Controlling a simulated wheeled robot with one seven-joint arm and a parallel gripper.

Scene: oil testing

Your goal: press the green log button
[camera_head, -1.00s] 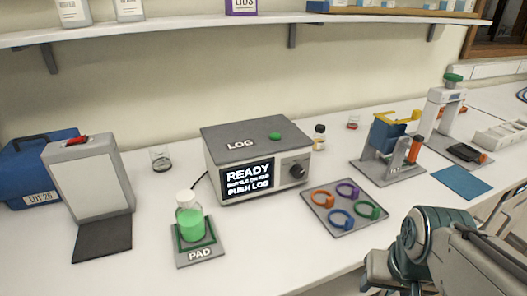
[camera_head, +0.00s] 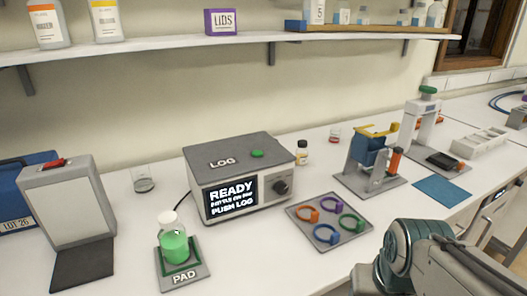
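The green log button (camera_head: 257,153) sits on the top face of a grey box-shaped logger (camera_head: 226,152), right of its LOG label. The logger's screen (camera_head: 231,198) reads READY and PUSH LOG, with a smaller line between. A dark knob (camera_head: 281,187) is right of the screen. A bottle of green liquid (camera_head: 174,245) with a white cap stands upright on the pad (camera_head: 184,280), in front and to the left of the logger. Part of my arm shows at the lower right. My gripper's fingers are not in view.
A tray of coloured rings (camera_head: 326,220) lies right of the logger. A small dark-capped bottle (camera_head: 302,153) stands beside the logger's right side. A blue-and-yellow stand (camera_head: 372,160) is farther right. A grey panel (camera_head: 65,208) stands at left. A shelf (camera_head: 180,40) runs above.

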